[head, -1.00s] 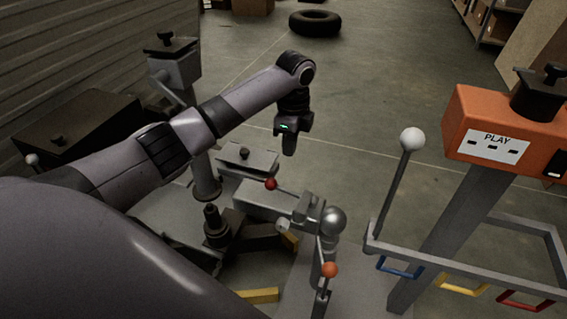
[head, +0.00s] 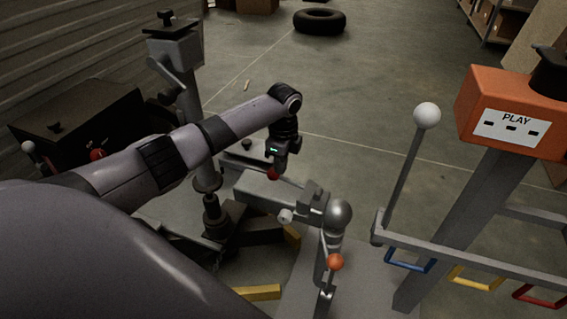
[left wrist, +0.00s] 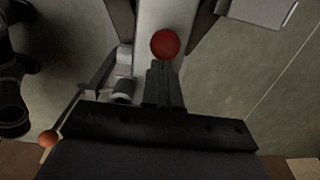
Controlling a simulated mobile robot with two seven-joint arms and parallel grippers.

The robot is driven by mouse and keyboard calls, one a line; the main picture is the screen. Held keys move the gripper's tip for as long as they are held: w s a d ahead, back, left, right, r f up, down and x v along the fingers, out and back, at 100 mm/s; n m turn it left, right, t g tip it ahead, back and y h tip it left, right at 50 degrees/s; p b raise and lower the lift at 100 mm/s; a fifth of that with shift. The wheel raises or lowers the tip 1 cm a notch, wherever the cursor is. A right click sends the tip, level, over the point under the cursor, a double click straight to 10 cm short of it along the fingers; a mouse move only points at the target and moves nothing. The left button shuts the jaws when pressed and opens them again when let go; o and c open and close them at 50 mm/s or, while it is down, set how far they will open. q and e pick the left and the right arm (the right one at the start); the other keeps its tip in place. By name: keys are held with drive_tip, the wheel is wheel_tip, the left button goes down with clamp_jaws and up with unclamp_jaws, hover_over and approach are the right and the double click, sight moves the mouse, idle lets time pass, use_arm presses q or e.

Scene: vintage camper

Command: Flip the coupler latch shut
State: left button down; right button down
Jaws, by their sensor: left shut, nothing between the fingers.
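The coupler (head: 262,192) is a grey bar reaching toward a silver hitch ball (head: 338,213). A red ball knob (head: 272,174), apparently the latch lever's end, shows above the bar. Most of its lever is hidden in the head view. My left gripper (head: 280,168) points down at the knob, its fingers shut and empty. In the left wrist view the red knob (left wrist: 165,43) lies just beyond the closed fingertips (left wrist: 164,68). I cannot tell whether they touch. My right gripper is not in view.
An orange-knobbed lever (head: 335,262) stands in front of the hitch ball. To the right are a white-knobbed lever (head: 426,115), a grey rail with coloured handles and an orange PLAY box (head: 510,112). A jack post (head: 186,85) stands at the left. Open floor lies behind.

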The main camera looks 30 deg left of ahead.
use_arm(q)
drive_tip(key=shift+s+a+f+h+p, duration=0.15)
drive_tip(key=shift+a+f+h+p, duration=0.25)
drive_tip(key=shift+h+p, duration=0.1)
drive_tip(key=shift+a+f+t+h, duration=0.3)
drive_tip(key=shift+f+h, duration=0.3)
drive_tip(key=shift+f, duration=0.25)
drive_tip(key=shift+a+f+h, duration=0.15)
drive_tip(key=shift+f+h, duration=0.1)
drive_tip(key=shift+h, duration=0.05)
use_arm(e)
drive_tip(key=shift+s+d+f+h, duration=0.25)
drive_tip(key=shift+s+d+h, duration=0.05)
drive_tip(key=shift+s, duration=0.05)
use_arm(q)
drive_tip(key=shift+r, duration=0.1)
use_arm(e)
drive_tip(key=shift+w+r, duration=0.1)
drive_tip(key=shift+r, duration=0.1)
